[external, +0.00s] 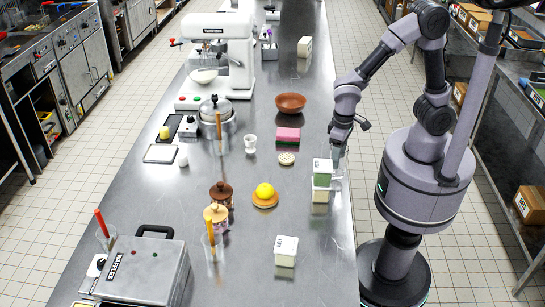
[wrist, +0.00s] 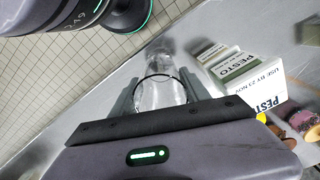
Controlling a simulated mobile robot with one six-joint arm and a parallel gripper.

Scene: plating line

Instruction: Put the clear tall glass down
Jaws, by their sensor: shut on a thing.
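The clear tall glass (wrist: 160,95) is between the two fingers of my gripper (wrist: 160,86) in the wrist view. My gripper is shut on it. In the external view my gripper (external: 339,150) is at the right edge of the steel counter (external: 240,275), pointing down, and the glass shows only faintly below it. The glass is beside the stacked pesto boxes (external: 321,174). I cannot tell whether its base touches the counter.
The pesto boxes (wrist: 240,72) stand close to the right of the glass in the wrist view. A pink block (external: 288,136), a brown bowl (external: 290,103) and an orange plate with a yellow item (external: 265,193) are farther left. A white box (external: 286,250) stands nearer the front.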

